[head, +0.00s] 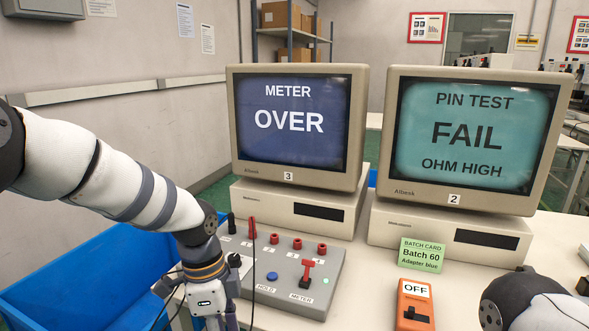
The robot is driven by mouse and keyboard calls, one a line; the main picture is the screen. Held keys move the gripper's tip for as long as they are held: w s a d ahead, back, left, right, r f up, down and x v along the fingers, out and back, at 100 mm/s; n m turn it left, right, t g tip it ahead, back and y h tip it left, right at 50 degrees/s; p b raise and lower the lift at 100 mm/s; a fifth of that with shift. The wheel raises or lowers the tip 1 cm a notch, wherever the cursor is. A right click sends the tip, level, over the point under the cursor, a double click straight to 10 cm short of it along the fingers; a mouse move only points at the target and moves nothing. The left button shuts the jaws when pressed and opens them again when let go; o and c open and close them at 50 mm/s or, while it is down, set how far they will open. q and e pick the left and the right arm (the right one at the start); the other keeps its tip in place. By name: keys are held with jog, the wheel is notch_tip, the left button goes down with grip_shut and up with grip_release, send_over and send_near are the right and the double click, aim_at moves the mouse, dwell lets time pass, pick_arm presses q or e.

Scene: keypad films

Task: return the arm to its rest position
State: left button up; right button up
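My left arm (130,190) comes in from the left and bends down at the wrist. My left gripper (215,312) is at the bottom edge, in front of the left side of the grey meter box (335,270); its fingertips are cut off, so whether it is open or shut does not show. Only a rounded part of my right arm (535,303) shows at the bottom right corner; its gripper is out of view.
Monitor 3 (292,168) reads "METER OVER"; monitor 2 (462,190) reads "PIN TEST FAIL OHM HIGH". A green batch card (422,255) stands behind an orange switch box (415,308) marked OFF. A blue bin (75,285) is at left. Thin cables hang near the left wrist.

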pick_arm(q)
jog(key=s+a+f+n+g+h, duration=0.1)
jog(key=s+f+n, duration=0.7)
jog(key=s+f, duration=0.9)
jog(key=s+a+n+y, duration=0.1)
jog(key=s+a+n, duration=0.3)
jog(key=s, duration=0.7)
jog(key=s+a+n+y+p, duration=0.1)
jog(key=s+a+n, duration=0.3)
jog(key=s, duration=0.7)
jog(key=shift+a+n+g, duration=0.3)
jog(key=shift+a+n, duration=0.1)
jog(key=shift+n, duration=0.2)
pick_arm(e)
jog(key=shift+w+r+t, duration=0.3)
jog(key=shift+w+r, duration=0.4)
jog(key=shift+w, duration=0.2)
pick_arm(q)
jog(key=shift+f, duration=0.1)
